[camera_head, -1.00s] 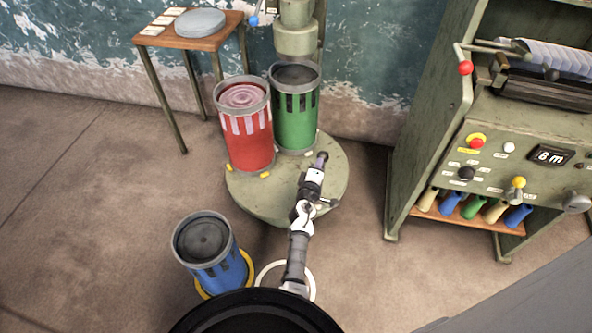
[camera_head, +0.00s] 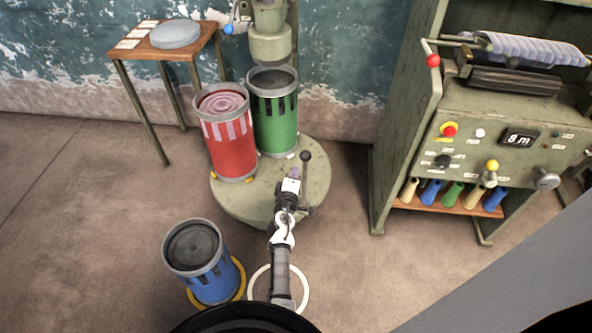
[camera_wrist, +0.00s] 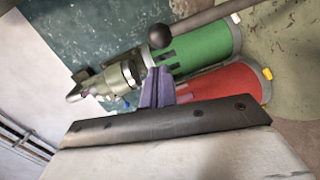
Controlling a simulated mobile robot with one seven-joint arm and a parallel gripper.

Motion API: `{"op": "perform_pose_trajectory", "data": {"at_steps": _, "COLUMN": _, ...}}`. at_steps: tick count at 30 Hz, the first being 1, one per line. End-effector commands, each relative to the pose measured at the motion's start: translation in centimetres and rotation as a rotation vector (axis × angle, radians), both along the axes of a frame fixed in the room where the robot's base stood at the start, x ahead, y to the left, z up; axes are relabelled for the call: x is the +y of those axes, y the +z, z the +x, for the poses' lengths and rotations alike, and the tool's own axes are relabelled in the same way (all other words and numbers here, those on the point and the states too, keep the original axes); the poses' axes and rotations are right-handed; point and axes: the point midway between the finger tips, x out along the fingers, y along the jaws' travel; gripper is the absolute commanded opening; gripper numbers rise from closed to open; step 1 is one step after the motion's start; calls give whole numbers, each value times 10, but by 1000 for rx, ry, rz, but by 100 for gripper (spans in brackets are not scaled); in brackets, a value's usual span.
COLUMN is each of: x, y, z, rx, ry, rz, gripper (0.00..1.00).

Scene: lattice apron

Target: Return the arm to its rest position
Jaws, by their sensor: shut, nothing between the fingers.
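My arm reaches forward over the green round platform (camera_head: 235,205). My gripper (camera_head: 295,172) points away from me at the platform's right side, beside a dark ball-ended lever (camera_head: 305,157). In the wrist view my gripper's purple fingers (camera_wrist: 157,88) are together with nothing between them. The lever's black ball (camera_wrist: 160,36) shows above the fingertips there, apart from them in the picture. A red striped drum (camera_head: 232,150) and a green drum (camera_head: 276,125) stand upright on the platform, beyond my gripper.
A blue drum (camera_head: 214,283) stands on a yellow ring at the lower left. A white ring (camera_head: 303,290) lies on the floor under my arm. A green control cabinet (camera_head: 400,150) stands at the right, a small table (camera_head: 202,36) at the back left. Floor between platform and cabinet is clear.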

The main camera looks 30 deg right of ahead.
Motion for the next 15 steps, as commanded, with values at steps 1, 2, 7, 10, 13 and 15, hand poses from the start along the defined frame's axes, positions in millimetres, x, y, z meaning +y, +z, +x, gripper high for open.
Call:
{"op": "perform_pose_trajectory", "data": {"at_steps": 1, "x": 5, "y": 2, "z": -11, "rx": 2, "ry": 0, "rz": -1, "gripper": 0}}
{"op": "perform_pose_trajectory", "data": {"at_steps": 2, "x": 7, "y": 2, "z": -17, "rx": 3, "ry": 1, "rz": 0, "gripper": 0}}
{"op": "perform_pose_trajectory", "data": {"at_steps": 7, "x": 19, "y": 6, "z": -46, "rx": 3, "ry": 2, "rz": 0, "gripper": 0}}
{"op": "perform_pose_trajectory", "data": {"at_steps": 10, "x": 25, "y": 7, "z": -59, "rx": 1, "ry": 1, "rz": 0, "gripper": 0}}
{"op": "perform_pose_trajectory", "data": {"at_steps": 13, "x": 28, "y": 9, "z": -67, "rx": 1, "ry": 1, "rz": 1, "gripper": 0}}
{"op": "perform_pose_trajectory", "data": {"at_steps": 15, "x": 30, "y": 10, "z": -71, "rx": 0, "ry": 1, "rz": 0, "gripper": 0}}
